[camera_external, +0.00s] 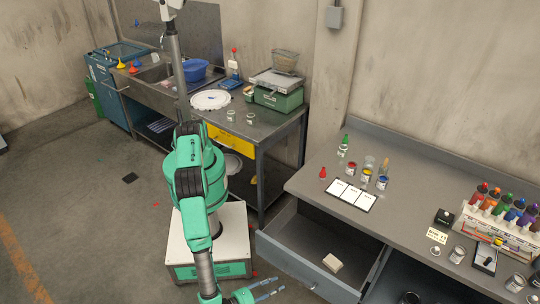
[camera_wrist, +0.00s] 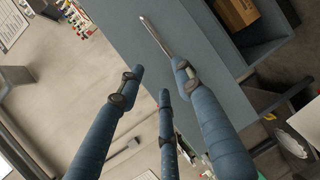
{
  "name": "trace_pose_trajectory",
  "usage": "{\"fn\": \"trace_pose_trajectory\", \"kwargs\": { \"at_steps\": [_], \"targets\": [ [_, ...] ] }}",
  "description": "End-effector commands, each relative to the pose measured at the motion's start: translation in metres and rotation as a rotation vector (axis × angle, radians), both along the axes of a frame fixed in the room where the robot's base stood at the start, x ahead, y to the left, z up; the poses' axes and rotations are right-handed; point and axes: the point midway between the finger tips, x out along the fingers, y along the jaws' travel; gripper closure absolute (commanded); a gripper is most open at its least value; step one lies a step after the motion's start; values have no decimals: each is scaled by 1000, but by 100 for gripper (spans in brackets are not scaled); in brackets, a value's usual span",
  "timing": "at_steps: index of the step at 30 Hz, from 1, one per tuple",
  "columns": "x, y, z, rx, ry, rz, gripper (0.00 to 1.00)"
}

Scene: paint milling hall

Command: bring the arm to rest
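My arm reaches down and forward in the external view. My gripper (camera_external: 257,293) is at the bottom edge of that view, in front of the open drawer (camera_external: 303,266), apart from it as far as I can tell. In the wrist view my gripper (camera_wrist: 157,78) shows three blue fingers spread apart with nothing between them. Beyond the fingertips are a plain grey panel (camera_wrist: 120,25) and a slim metal bar (camera_wrist: 155,36) that looks like a handle.
A pale block (camera_external: 332,263) lies in the drawer. The grey bench (camera_external: 400,200) carries paint jars, a white chart (camera_external: 352,194) and a bottle rack (camera_external: 490,235). A metal table with a yellow drawer (camera_external: 230,142) stands behind my arm. Open floor (camera_external: 90,220) lies left.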

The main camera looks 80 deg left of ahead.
Motion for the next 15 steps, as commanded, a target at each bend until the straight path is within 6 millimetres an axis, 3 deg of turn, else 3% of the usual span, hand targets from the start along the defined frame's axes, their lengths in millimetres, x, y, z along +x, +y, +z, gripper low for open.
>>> {"fn": "trace_pose_trajectory", "kwargs": {
  "at_steps": [8, 15],
  "targets": [
    [55, 33, 60, -184, 2, 170, 65],
    [107, 84, 125, -401, -18, 377, 65]
  ]
}}
